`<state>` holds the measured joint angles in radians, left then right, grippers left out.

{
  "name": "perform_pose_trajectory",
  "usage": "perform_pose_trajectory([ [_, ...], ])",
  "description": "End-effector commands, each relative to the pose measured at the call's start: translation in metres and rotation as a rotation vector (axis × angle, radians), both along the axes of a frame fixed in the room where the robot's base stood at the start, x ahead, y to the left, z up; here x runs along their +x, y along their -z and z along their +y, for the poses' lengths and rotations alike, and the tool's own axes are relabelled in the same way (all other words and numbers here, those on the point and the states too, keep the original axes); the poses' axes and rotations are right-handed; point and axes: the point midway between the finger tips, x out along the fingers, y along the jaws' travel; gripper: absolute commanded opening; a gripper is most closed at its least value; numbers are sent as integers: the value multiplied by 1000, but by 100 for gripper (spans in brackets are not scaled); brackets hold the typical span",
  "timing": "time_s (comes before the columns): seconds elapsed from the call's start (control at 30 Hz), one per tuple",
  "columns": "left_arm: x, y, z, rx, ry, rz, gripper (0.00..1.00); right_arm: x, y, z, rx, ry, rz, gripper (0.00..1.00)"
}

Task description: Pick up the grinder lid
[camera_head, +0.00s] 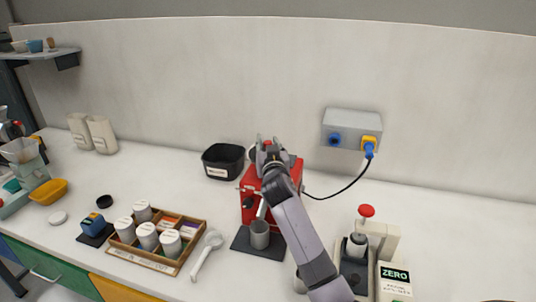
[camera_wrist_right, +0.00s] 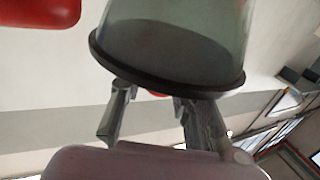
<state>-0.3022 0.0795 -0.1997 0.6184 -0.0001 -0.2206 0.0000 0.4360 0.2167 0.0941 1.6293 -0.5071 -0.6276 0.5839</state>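The red grinder (camera_head: 248,205) stands on a dark mat near the wall. The wrist view shows its translucent grey hopper (camera_wrist_right: 175,30) from close up, apparently upside down. The grinder lid (camera_wrist_right: 165,75) is the dark round rim on the hopper, with a bit of red, perhaps its knob, just past it. My right gripper (camera_head: 268,145) is over the top of the grinder and hides most of the hopper and lid. In the wrist view its fingers (camera_wrist_right: 158,105) are apart at the lid, with the red bit between them. Contact cannot be told. My left gripper is not in view.
A black bin (camera_head: 222,162) stands left of the grinder. A metal cup (camera_head: 260,235) is at its front. A wooden tray (camera_head: 160,262) of white jars and a white spoon (camera_head: 206,252) lie left. A scale device (camera_head: 385,268) with a red knob stands right. A cable runs to the wall socket box (camera_head: 350,128).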

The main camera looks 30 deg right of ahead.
Motion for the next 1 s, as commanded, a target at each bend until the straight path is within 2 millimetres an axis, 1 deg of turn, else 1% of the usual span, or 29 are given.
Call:
perform_pose_trajectory([
  [0.07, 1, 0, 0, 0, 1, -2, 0, 0, 0, 0, 0, 0, 0, 22],
  [0.4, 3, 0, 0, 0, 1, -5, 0, 0, 0, 0, 0, 0, 0, 0],
  [0.77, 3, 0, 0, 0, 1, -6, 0, 0, -1, 0, 0, 0, -1, 0],
  [0.87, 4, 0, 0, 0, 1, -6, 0, 0, -5, 0, 0, 0, -3, 0],
  [1.0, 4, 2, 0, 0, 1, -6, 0, 0, -19, 0, 0, 1, -5, 0],
])
